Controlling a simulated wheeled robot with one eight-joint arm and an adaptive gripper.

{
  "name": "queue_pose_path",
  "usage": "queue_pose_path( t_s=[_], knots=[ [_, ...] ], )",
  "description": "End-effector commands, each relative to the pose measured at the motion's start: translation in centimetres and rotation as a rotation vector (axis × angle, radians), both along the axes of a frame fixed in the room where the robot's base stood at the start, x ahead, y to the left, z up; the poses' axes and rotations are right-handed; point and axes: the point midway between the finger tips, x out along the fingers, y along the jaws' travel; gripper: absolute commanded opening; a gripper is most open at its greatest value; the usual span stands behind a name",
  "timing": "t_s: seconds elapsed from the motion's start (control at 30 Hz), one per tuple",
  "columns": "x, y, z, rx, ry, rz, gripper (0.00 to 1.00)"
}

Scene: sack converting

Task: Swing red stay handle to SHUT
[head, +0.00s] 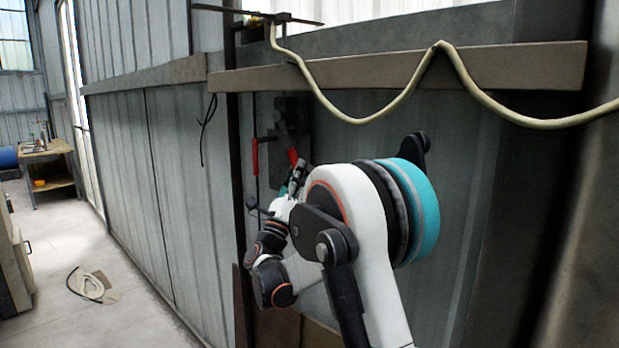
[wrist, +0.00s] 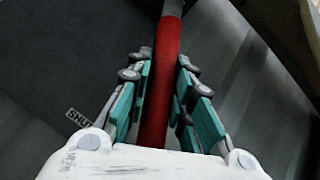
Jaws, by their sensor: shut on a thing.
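In the wrist view a red handle (wrist: 164,45) runs lengthwise between the teal-padded fingers of my gripper (wrist: 160,72), which is shut on it. A grey bar shows beyond the red part at the top. A small label reading SHUT (wrist: 79,118) lies left of the gripper on a dark plate. In the head view a red handle (head: 293,157) shows just above my gripper (head: 297,177), in front of a dark plate on the metal wall. My own arm hides the handle's lower part and much of the area below.
Another red piece (head: 255,156) hangs left of the gripper. A wall ledge (head: 400,78) with a drooping pale hose (head: 350,120) runs above my arm. A wooden bench (head: 45,165) stands far left.

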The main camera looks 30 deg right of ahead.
Motion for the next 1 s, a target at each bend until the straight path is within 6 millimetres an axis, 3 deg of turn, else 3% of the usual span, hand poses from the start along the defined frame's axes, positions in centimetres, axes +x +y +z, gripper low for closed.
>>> queue_pose_path(
  t_s=[0.1, 0.5, 1.0],
  knots=[
    [1.8, 0.7, -1.2, 0.041, -0.1, 0.004, 0.0],
    [5.9, 2.2, -1.8, 0.133, -0.357, 0.002, 0.0],
    [7.4, 2.7, -1.6, 0.164, -0.448, 0.003, 0.0]
  ],
)
